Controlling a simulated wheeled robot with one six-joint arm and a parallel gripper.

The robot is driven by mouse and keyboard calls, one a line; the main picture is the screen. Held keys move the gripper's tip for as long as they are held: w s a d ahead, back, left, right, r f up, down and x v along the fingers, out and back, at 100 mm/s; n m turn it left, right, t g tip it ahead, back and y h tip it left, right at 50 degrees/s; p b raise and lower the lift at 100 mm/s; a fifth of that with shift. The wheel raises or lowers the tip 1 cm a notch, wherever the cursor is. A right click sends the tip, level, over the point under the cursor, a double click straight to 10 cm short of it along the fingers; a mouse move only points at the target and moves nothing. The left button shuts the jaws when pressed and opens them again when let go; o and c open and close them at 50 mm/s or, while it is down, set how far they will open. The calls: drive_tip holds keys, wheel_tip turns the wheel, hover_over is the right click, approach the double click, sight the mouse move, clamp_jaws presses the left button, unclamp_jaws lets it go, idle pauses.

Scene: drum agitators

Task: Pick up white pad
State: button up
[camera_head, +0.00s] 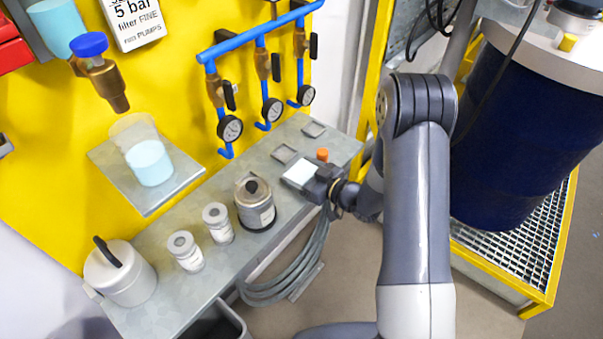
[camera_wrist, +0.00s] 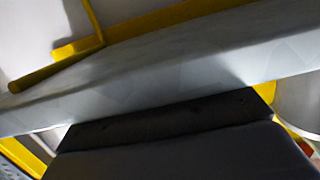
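A white square pad (camera_head: 299,173) shows in the head view, over or on the grey shelf near its front edge. My gripper (camera_head: 316,182) is right at the pad's right side, with its dark end meeting the pad in the picture. The fingers are too small and dark to make out, so I cannot tell whether they are around the pad or only beside it. Whether the pad rests on the shelf or is raised is also unclear. The wrist view shows no clear pad or fingertips, only a dark block at the bottom and a grey slab across it.
The grey shelf (camera_head: 205,248) holds a metal can (camera_head: 254,207), two small white-lidded jars (camera_head: 187,252) (camera_head: 217,224) and a lidded pot (camera_head: 121,273). An orange cap (camera_head: 322,155) is close by. A blue drum (camera_head: 530,125) stands right.

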drive_tip(key=c, duration=0.5)
